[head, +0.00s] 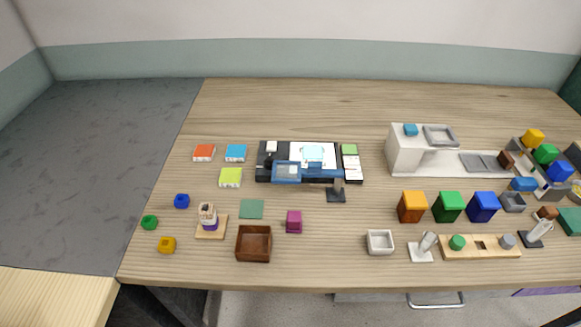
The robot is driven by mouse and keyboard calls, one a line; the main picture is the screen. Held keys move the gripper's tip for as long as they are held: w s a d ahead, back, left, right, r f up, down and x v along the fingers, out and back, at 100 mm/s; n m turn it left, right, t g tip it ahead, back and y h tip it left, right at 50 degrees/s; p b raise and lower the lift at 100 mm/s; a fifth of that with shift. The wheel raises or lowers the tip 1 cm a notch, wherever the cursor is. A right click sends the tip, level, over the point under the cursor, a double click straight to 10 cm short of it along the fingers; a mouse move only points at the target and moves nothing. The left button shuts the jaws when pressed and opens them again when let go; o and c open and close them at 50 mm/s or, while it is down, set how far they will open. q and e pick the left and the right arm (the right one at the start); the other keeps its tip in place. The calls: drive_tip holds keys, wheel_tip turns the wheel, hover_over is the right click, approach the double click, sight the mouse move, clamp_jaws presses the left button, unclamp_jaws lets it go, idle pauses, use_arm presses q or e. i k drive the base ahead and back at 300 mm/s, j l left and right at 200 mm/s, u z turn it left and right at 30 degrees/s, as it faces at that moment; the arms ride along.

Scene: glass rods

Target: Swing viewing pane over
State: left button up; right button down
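A dark tray-like station (263,175) lies in the middle of the table. A blue frame with a pale pane (287,171) sits at its front left part. A white sheet with a light blue square (313,153) lies behind and to the right of the frame. A small dark stand (336,194) is at the station's front edge. How the pane is hinged is too small to tell. Neither of my grippers shows in the head view.
Red, blue and yellow-green blocks (230,177) lie left of the station. A brown open box (254,257), a magenta cube (294,221) and a green square (251,209) are in front. A white machine (403,156) and coloured bins (448,206) stand right. The table's back is clear.

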sight(314, 169)
drive_tip(key=k+l+u, duration=0.15)
drive_tip(key=u, duration=0.2)
drive_tip(key=k+l+u, duration=0.2)
drive_tip(key=u, duration=0.15)
drive_tip(key=k+l+u, duration=0.1)
drive_tip(key=u, duration=0.25)
drive_tip(key=k, duration=0.05)
